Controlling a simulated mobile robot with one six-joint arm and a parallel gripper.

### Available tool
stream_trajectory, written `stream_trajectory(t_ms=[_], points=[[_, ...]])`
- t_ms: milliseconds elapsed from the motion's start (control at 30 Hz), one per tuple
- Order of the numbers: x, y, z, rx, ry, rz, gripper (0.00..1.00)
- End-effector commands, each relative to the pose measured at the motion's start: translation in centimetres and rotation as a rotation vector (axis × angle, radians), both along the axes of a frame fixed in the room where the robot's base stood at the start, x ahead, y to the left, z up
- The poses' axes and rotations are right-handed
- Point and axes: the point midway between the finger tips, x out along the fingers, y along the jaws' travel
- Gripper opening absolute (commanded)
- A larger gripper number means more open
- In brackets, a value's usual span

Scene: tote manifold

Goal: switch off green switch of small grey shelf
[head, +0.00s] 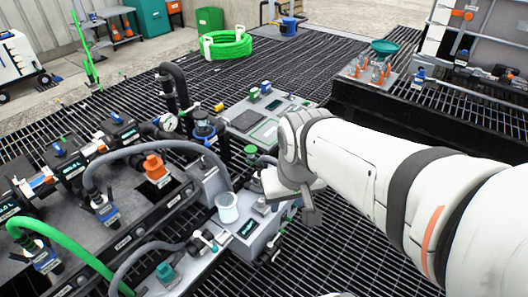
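A small grey unit with a flat top (292,112) stands in the middle of the head view, beyond my wrist. A small green switch-like block (253,95) sits on its far left edge, beside a blue one (265,87). Whether the green block is on or off is too small to tell. A darker green knob (250,152) stands at its near left corner. My arm reaches in from the right, and my gripper (290,197) is over the near right side of this unit, apart from the green block. The wrist hides part of the unit, and the finger gap cannot be made out.
A grey box (250,237) with a clear cup (227,207) stands below my gripper. Black pipework with blue valves and an orange cap (154,166) fills the left. A green hose coil (227,44) lies behind. A tray with orange-based fittings (368,72) stands right. Open grating lies between.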

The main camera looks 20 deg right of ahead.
Motion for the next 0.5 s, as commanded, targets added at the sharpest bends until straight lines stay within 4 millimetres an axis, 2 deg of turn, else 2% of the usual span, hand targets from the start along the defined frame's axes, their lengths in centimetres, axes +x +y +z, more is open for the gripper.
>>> stream_trajectory(t_ms=[133,233,500], points=[[1.1,0.2,-1.3,0.043,0.035,-0.05,0.4],[2.9,1.2,-3.2,0.114,0.089,-0.127,0.4],[10.6,1.0,-10.8,0.4,0.268,-0.467,0.4]])
